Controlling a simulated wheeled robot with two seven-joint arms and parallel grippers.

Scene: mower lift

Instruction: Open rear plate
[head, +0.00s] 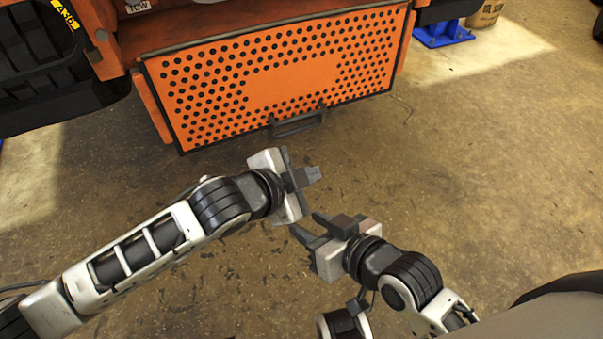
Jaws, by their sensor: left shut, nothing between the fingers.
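The rear plate (290,85) is an orange panel with many round holes and a dark rim, at the back of the orange machine at the top of the head view. A dark bar handle (297,124) sits at the middle of its lower edge. I cannot tell whether the plate stands slightly off the machine. My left gripper (314,175) is shut and empty, below the handle in the picture and apart from it. My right gripper (308,226) is lower, its two dark fingers spread apart with nothing between them. Neither gripper touches the plate.
A dark tyre (45,65) is at the upper left beside the plate. A blue stand (443,33) and a tan container (486,12) are at the upper right. The brown concrete floor (480,170) is clear to the right and in front of the plate.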

